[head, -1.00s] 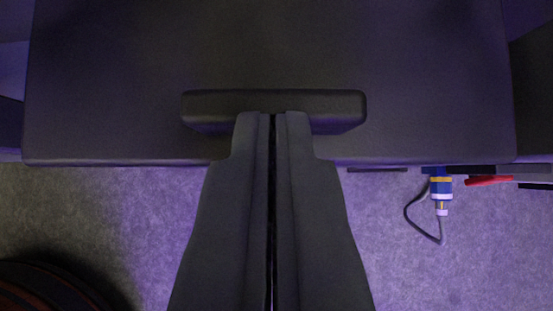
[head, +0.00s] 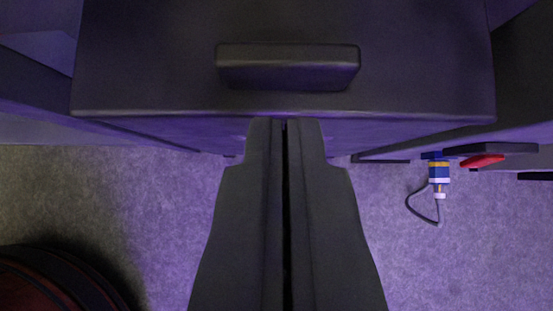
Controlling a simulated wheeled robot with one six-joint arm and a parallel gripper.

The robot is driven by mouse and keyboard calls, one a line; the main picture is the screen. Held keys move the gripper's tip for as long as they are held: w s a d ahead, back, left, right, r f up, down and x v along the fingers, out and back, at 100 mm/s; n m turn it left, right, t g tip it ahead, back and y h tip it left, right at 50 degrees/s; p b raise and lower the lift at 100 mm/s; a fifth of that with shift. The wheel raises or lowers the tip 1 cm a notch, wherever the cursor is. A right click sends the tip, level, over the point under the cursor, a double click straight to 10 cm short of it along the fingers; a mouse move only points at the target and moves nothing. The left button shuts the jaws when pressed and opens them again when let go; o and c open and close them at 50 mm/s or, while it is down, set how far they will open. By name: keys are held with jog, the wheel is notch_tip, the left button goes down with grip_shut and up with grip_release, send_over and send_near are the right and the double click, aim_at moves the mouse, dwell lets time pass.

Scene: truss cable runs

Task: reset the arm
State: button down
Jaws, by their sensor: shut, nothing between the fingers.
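My gripper (head: 286,124) comes up from the bottom centre of the head view. Its two dark fingers lie together with only a thin dark line between them, and they hold nothing. The fingertips appear just below the bar-shaped handle (head: 288,68) on a dark box-like body (head: 150,75), overlapping that body's lower edge in the picture. A clear gap shows between the tips and the handle. I cannot tell whether the tips touch the body.
At right, a blue, white and yellow connector (head: 438,172) hangs with a looped grey cable (head: 412,207). A red lever-like piece (head: 482,161) sits beside it. A dark red-brown round object (head: 50,280) is at lower left. Grey floor (head: 160,210) shows between.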

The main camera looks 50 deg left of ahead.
jog(key=s+d+f, duration=0.2)
jog(key=s+d, duration=0.2)
jog(key=d, duration=0.1)
jog(key=s+a+r+m+t+h, duration=0.1)
jog(key=s+a+r, duration=0.25)
jog(key=r, duration=0.75)
jog(key=s+a+r+m+t+h, duration=0.15)
jog(key=s+r, duration=0.25)
jog(key=r, duration=0.7)
jog(key=s+a+r+m+h, duration=0.2)
jog(key=s+a+r, duration=0.1)
jog(key=r, duration=0.9)
jog(key=s+a+r+m+t, duration=0.2)
jog(key=s+r+t, duration=0.2)
jog(key=s+r, duration=0.8)
jog(key=s+a+r+m+t+h, duration=0.1)
jog(key=s+r+t, duration=0.4)
jog(key=s+r, duration=0.7)
jog(key=shift+a+r+m, duration=0.85)
jog(key=shift+r, duration=0.1)
jog(key=shift+h, duration=0.25)
